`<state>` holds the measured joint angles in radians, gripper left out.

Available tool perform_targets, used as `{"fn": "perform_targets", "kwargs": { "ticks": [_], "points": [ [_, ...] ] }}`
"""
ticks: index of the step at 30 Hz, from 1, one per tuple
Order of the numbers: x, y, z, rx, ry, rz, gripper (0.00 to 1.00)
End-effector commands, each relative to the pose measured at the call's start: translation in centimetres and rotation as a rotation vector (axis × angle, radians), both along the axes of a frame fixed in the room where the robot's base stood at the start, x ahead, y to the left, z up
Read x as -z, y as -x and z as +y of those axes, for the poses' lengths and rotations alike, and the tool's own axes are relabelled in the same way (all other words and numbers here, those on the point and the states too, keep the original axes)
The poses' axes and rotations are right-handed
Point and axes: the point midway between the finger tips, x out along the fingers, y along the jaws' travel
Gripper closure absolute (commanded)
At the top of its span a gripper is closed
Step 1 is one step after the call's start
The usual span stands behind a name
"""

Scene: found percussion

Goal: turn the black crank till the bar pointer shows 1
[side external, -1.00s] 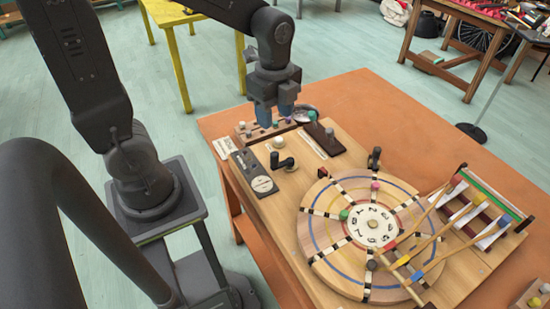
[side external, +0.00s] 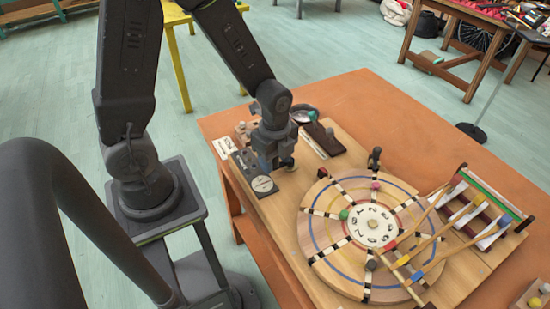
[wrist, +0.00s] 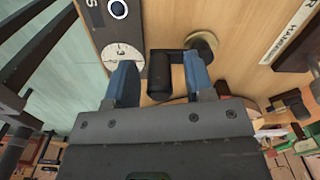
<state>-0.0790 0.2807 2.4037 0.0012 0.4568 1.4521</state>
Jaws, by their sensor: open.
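The black crank (wrist: 160,78) shows in the wrist view with its arm joined to a round brass-coloured hub (wrist: 203,45). My gripper (wrist: 159,84) is open, with one blue finger on each side of the crank's handle; contact cannot be told. In the side view my gripper (side external: 277,160) is low over the crank and hides most of it. The dark panel (side external: 247,166) beside it carries a white dial (side external: 262,184), also in the wrist view (wrist: 124,60). A numbered white disc (side external: 372,226) sits at the centre of the wooden wheel. I cannot read which number any pointer shows.
The wooden wheel (side external: 325,236) with coloured pegs lies right of my gripper. Wooden mallets (side external: 441,258) reach over it from a rack. A dark block (side external: 326,140) and a dark knob (side external: 375,155) stand behind. The orange table (side external: 360,95) is clear at the back.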

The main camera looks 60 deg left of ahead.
Motion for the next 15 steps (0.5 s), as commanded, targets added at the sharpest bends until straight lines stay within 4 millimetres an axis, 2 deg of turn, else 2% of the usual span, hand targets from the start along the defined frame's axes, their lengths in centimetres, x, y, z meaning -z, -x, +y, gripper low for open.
{"fn": "perform_targets", "kwargs": {
  "ticks": [9, 15],
  "points": [
    [0.21, 0.01, 0.0, 0.0, 0.0, 0.0, 0.52],
    [0.19, 0.0, 0.0, 0.0, 0.0, 0.0, 0.72]
  ]
}}
